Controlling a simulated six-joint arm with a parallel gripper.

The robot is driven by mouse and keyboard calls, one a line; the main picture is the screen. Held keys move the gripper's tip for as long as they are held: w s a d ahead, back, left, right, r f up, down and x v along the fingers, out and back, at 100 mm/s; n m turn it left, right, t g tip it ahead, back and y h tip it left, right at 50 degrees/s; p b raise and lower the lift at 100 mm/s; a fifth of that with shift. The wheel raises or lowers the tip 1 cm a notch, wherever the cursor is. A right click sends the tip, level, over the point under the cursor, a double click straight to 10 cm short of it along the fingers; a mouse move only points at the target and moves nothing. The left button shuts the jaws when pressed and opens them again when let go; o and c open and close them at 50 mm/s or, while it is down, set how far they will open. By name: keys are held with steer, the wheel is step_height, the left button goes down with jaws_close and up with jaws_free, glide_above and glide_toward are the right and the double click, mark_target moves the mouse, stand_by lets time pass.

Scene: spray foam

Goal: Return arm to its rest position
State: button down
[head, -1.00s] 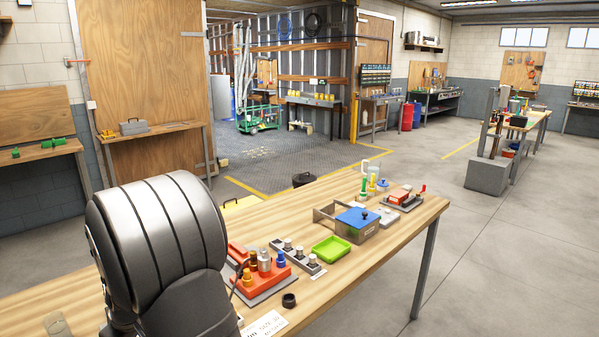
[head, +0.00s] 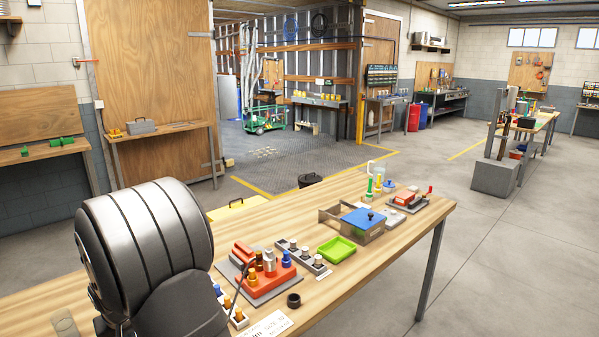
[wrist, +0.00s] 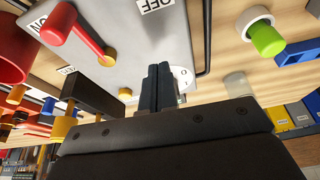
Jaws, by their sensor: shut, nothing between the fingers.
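My gripper (wrist: 158,85) shows in the wrist view with its two dark fingers pressed together and nothing between them. Beyond the fingertips is a grey plate (wrist: 175,30) with a red lever (wrist: 75,25) and an OFF label. I cannot tell the exact gap between fingertips and plate; no grip on it shows. In the head view a large dark rounded part of my own arm fills the lower left, and the gripper itself is not visible there.
The wooden workbench (head: 330,290) holds a red block set (head: 262,275), a green tray (head: 337,249), a blue-lidded box (head: 363,220), a black ring (head: 293,300) and a red-levered device (head: 410,200). Bare wood lies along the front edge. A green-capped piece (wrist: 266,40) is right in the wrist view.

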steer(key=shift+w+a+m, duration=0.15)
steer(key=shift+w+m, duration=0.05)
steer(key=shift+m, duration=0.3)
steer(key=c, duration=0.9)
jaws_free()
steer(key=o, duration=0.4)
steer(key=shift+w+r+m, duration=0.15)
steer(key=shift+r+m, duration=0.15)
steer(key=o, duration=0.5)
step_height(320, 180, up, 7)
steer(key=w+d+m+h, duration=0.1)
steer(key=d+m, duration=0.1)
steer(key=m, duration=0.5)
steer(key=shift+w+d+g+h, duration=0.15)
steer(key=shift+d+g+h, duration=0.15)
steer(key=shift+d+g, duration=0.1)
steer(key=d+r+m+g+h, duration=0.15)
steer(key=d+r+m, duration=0.25)
steer(key=r+m, duration=0.5)
step_height(320, 180, down, 10)
steer(key=shift+s, duration=0.25)
